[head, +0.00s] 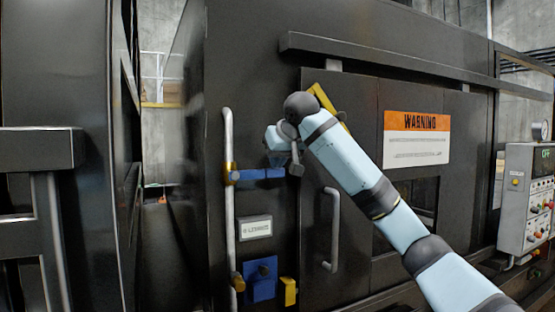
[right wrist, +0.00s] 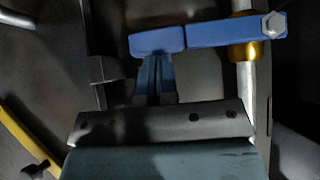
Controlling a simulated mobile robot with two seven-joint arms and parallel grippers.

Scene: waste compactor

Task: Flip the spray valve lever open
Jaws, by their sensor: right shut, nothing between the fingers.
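The spray valve lever (head: 250,174) is a blue bar that sticks out level to the right from a brass fitting (head: 231,172) on an upright grey pipe (head: 228,135). In the right wrist view the lever (right wrist: 232,30) runs left from its bolt at the brass fitting (right wrist: 243,54), with a separate-looking blue end block (right wrist: 157,40). My right gripper (head: 277,162) is at the lever's free end. Its fingers (right wrist: 155,72) are shut and empty, with their tips at the end block. I cannot tell whether they touch it. My left gripper is out of view.
A dark door with a grey handle (head: 333,230) and an orange-and-white warning sign (head: 416,138) is right of the pipe. A control box (head: 526,200) hangs at the far right.

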